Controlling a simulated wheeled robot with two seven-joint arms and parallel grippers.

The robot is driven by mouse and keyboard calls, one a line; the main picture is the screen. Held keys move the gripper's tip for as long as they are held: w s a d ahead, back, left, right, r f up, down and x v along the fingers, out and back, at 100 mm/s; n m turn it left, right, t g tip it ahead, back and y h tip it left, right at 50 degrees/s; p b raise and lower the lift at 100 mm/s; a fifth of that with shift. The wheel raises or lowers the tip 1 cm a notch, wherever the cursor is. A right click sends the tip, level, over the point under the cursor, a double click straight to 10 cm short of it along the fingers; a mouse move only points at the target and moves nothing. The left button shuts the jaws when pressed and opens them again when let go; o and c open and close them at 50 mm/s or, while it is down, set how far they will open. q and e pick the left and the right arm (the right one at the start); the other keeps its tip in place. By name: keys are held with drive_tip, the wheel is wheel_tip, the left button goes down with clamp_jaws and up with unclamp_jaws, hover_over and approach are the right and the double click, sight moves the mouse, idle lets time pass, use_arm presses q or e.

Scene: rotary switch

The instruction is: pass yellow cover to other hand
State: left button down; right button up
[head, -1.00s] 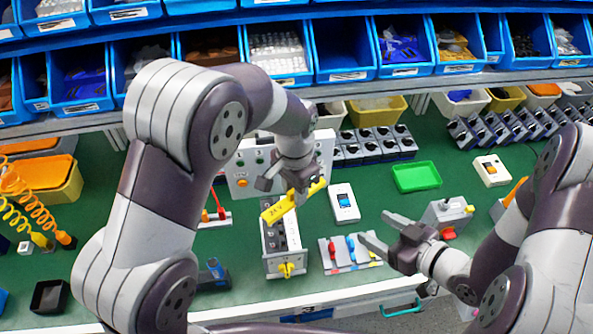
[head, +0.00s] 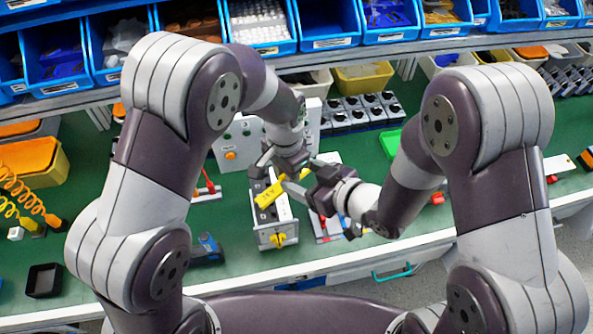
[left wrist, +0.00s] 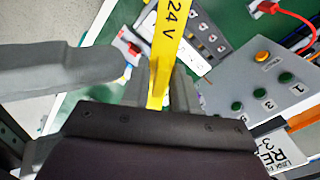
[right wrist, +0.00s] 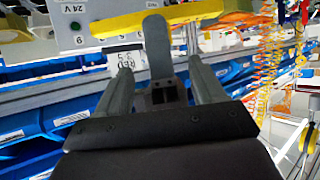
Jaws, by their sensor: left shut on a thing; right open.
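The yellow cover (head: 267,194) is a long bar marked "24 V", held tilted above the grey box with the rotary switch. My left gripper (head: 282,170) is shut on it; the cover also runs up from the fingers in the left wrist view (left wrist: 168,42). My right gripper (head: 300,180) is open and close to the cover's right part. In the right wrist view the cover (right wrist: 130,25) crosses beyond the tips of my right gripper (right wrist: 160,62). A grey finger, seemingly my left gripper's, stands between them. Whether the right fingers touch the cover is unclear.
The grey box (head: 270,222) with a yellow knob (head: 278,240) stands below the cover. A panel with buttons (head: 231,145) is behind. A plate with coloured levers (head: 325,228) is partly hidden by my right gripper. A black tray (head: 44,281) sits front left.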

use_arm(q)
drive_tip(key=shift+s+a, duration=0.15)
use_arm(e)
drive_tip(key=x, duration=0.4)
drive_tip(key=shift+a+r, duration=0.1)
drive_tip(key=c, duration=1.1)
use_arm(q)
drive_tip(key=c, duration=0.8)
unclamp_jaws()
use_arm(e)
drive_tip(key=shift+c, duration=0.2)
use_arm(q)
drive_tip(key=shift+s, duration=0.1)
